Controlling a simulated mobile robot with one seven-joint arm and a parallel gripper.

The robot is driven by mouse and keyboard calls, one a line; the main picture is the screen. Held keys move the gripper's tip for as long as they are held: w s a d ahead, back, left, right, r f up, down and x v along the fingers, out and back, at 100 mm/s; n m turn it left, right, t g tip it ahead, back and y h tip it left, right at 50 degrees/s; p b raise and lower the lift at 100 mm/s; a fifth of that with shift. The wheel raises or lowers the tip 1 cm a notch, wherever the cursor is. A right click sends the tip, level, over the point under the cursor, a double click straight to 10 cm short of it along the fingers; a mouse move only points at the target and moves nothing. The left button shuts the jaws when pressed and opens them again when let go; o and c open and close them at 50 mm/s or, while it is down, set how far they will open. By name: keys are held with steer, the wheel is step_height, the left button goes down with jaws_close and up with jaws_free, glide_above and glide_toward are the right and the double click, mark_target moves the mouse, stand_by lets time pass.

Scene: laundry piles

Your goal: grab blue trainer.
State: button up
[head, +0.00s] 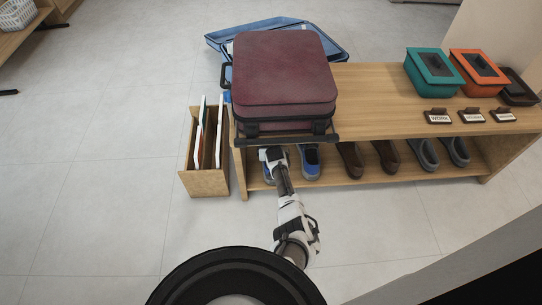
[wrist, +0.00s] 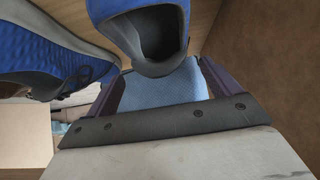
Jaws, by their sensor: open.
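A pair of blue trainers stands on the lower shelf of the wooden bench, at its left end. The left trainer (head: 268,172) is partly hidden by my gripper (head: 271,154); the right trainer (head: 310,163) shows beside it. In the wrist view, one blue trainer (wrist: 112,10) has its dark opening towards me, just beyond and between the fingers of my gripper (wrist: 162,82). The other blue trainer (wrist: 45,50) lies to the left, outside the fingers. My gripper is open. A light blue patch shows between the fingers; I cannot tell what it belongs to.
The wooden bench (head: 375,85) carries a maroon suitcase (head: 283,70) above the trainers. Brown shoes (head: 351,160) and grey shoes (head: 424,153) share the shelf. A wooden file holder (head: 204,183) stands at left. Teal (head: 433,68) and orange boxes (head: 477,70) stand right. Floor at front is clear.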

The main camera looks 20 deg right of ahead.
steer(key=shift+b+x, duration=2.35)
steer(key=shift+b, duration=0.8)
steer(key=shift+w+f+b, duration=0.2)
steer(key=shift+w+b, duration=0.35)
steer(key=shift+b, duration=0.3)
steer(key=c, duration=1.6)
steer(key=shift+r, duration=0.1)
steer(key=shift+r, duration=0.1)
